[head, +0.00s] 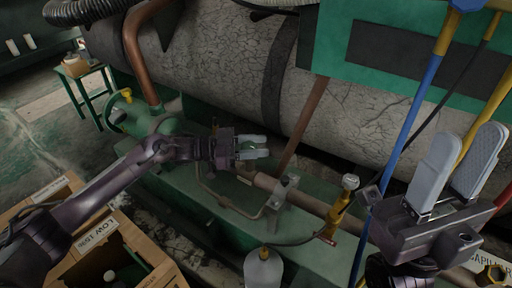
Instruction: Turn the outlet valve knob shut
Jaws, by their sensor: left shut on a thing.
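My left gripper (262,147) reaches in from the left to the pipework in front of the large grey tank. Its two pale fingers are shut on a small greenish piece, which looks like the outlet valve knob (247,146). The fingers hide most of the knob, so I cannot tell how far it is turned. My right gripper (468,160) is raised at the right, close to the camera. Its two grey fingers stand apart with nothing between them.
A yellow valve fitting (340,212) with a dark hose stands on the pipe at centre right. A white bottle (263,269) is at the bottom middle. An open cardboard box (120,243) lies at lower left. A blue pipe (408,110) rises beside my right gripper.

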